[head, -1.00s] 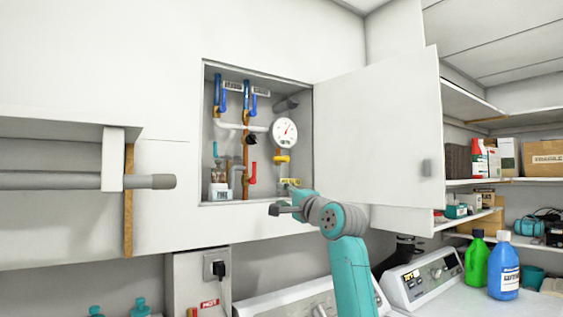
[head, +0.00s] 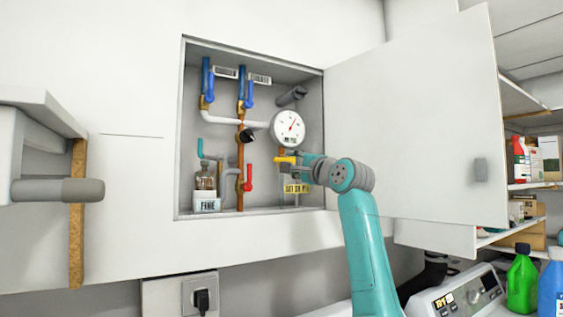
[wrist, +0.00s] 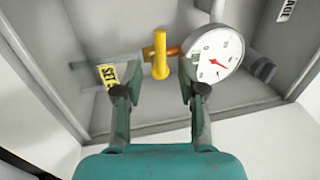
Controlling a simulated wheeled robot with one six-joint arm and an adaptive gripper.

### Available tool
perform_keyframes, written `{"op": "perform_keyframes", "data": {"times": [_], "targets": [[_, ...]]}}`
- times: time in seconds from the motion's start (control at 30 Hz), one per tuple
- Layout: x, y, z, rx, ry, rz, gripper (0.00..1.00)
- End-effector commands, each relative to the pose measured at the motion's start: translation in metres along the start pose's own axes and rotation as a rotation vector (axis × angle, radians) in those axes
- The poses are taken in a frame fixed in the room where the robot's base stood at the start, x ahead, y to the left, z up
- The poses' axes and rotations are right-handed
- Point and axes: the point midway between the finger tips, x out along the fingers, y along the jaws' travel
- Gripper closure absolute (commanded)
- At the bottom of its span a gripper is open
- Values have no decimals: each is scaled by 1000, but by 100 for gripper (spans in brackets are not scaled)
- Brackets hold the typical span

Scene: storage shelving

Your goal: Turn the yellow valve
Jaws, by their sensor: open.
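The yellow valve (head: 284,160) is on the pipework in the open wall cabinet, just below a round white gauge (head: 289,128). In the wrist view the yellow valve (wrist: 160,55) is an upright bar on a copper-coloured stem. My gripper (head: 303,161) is inside the cabinet opening, close to the valve's right side in the head view. In the wrist view my gripper (wrist: 155,85) is open, with a finger on either side of the valve's line. The handle's near end shows in the gap, and I see no finger touching it.
The cabinet door (head: 415,125) stands open on the right of my arm. A red valve handle (head: 249,177), blue handles (head: 250,95) and a small glass bottle (head: 205,177) are to the left. A yellow label (head: 298,187) hangs below the yellow valve.

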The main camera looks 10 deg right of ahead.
Motion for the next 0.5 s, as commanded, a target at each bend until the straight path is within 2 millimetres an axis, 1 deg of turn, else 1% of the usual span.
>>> {"op": "perform_keyframes", "data": {"times": [0.1,0.3,0.5], "targets": [[19,0,1,1,-1,2,60],[45,0,1,0,0,1,60],[62,0,0,0,-1,0,60]]}}
